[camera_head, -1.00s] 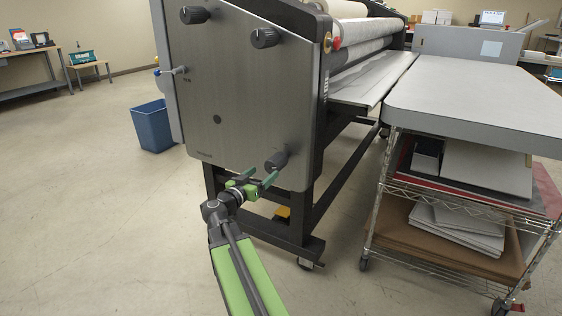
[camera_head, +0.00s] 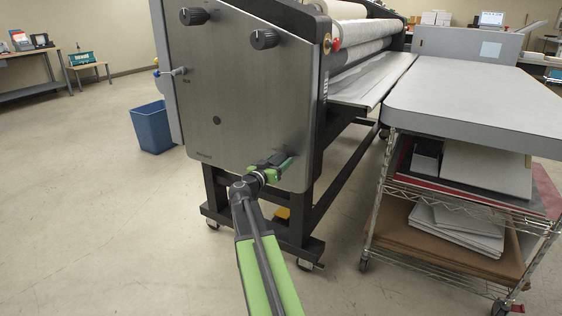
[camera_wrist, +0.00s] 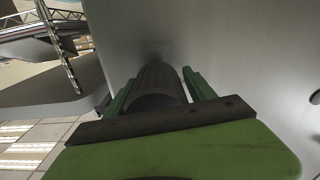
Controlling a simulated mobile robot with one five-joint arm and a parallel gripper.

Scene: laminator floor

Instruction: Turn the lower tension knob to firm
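The lower tension knob is a dark ribbed cylinder near the bottom right of the grey side panel (camera_head: 225,95). In the head view my gripper (camera_head: 272,168) is at this knob and largely covers it. In the wrist view the knob (camera_wrist: 157,84) stands between the two green fingers of my gripper (camera_wrist: 160,92), one on each side, with its end toward the camera. The fingers lie very close to its sides; whether they press on it is not clear. Any pointer or marking for firm is not visible.
Two more dark knobs, the upper left knob (camera_head: 194,16) and upper right knob (camera_head: 264,39), sit higher on the panel. A wire cart (camera_head: 455,212) with sheets stands right, below a grey table (camera_head: 480,95). A blue bin (camera_head: 152,128) stands left. The front floor is clear.

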